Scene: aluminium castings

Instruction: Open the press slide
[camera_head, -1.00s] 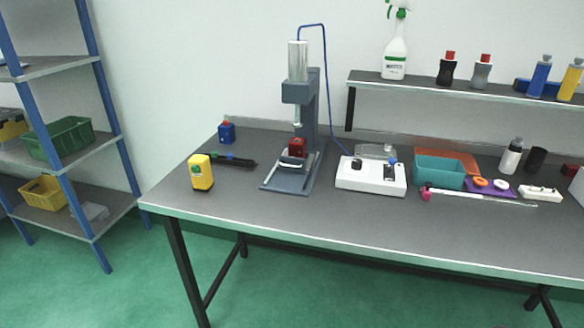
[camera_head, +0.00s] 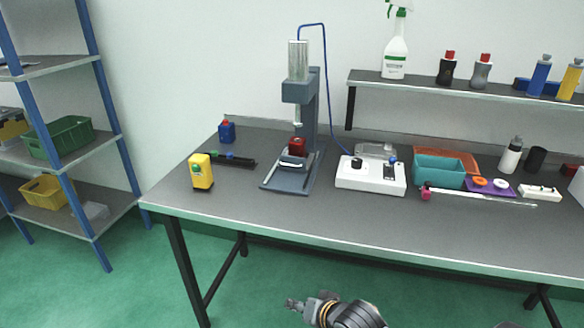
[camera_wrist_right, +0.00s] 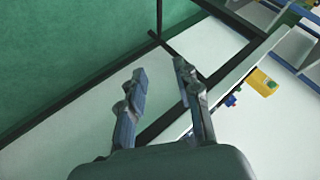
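The press (camera_head: 307,110) stands on the left half of the table, a grey-blue column with a clear cylinder on top and a blue hose. Its slide (camera_head: 292,162) lies low on the press base between light rails, with a red block (camera_head: 297,146) just behind it, under the ram. Whether the slide is in or out is too small to tell. My right gripper (camera_head: 293,304) is low in front of the table, well away from the press. In the right wrist view the right gripper (camera_wrist_right: 160,80) is open and empty. My left gripper is not in view.
The table's front edge (camera_head: 330,237) lies between my right gripper and the press. The table front is clear.

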